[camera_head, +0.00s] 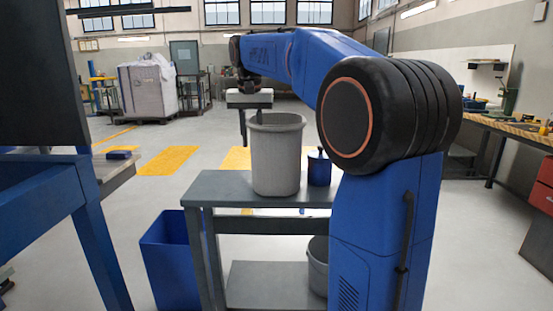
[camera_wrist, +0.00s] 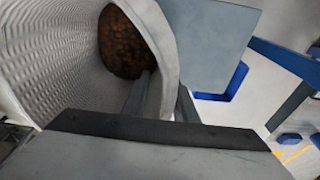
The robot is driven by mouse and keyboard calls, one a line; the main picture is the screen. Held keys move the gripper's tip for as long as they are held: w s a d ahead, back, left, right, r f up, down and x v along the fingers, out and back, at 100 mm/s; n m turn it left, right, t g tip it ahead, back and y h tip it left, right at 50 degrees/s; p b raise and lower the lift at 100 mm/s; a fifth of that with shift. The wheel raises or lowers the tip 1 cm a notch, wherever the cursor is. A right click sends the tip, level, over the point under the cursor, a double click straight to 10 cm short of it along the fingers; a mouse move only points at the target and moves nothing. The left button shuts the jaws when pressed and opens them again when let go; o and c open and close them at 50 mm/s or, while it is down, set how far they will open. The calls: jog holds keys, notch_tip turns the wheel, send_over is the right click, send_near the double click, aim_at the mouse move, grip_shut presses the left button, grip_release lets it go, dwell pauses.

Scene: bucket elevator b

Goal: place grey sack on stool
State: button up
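The grey sack (camera_head: 276,160) is a tall, woven, open-topped container standing upright on a grey two-level stand (camera_head: 222,188). I cannot tell whether this stand is the stool. In the wrist view the sack (camera_wrist: 52,55) shows brown contents inside. My gripper (camera_head: 250,128) points down at the left of its rim. One finger is inside the sack, its tip hidden, and the other is outside. In the wrist view my gripper (camera_wrist: 162,100) straddles the rim, with fingers apart; contact with the rim is hard to judge.
A small blue canister (camera_head: 319,170) stands just right of the sack. A blue bin (camera_head: 168,262) is on the floor left of the stand, and a grey bucket (camera_head: 318,265) is on its lower shelf. Blue-framed equipment (camera_head: 80,205) fills the near left. Open floor lies behind.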

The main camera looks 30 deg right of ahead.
jog(key=shift+f, duration=0.2)
grip_shut()
dwell(1.3)
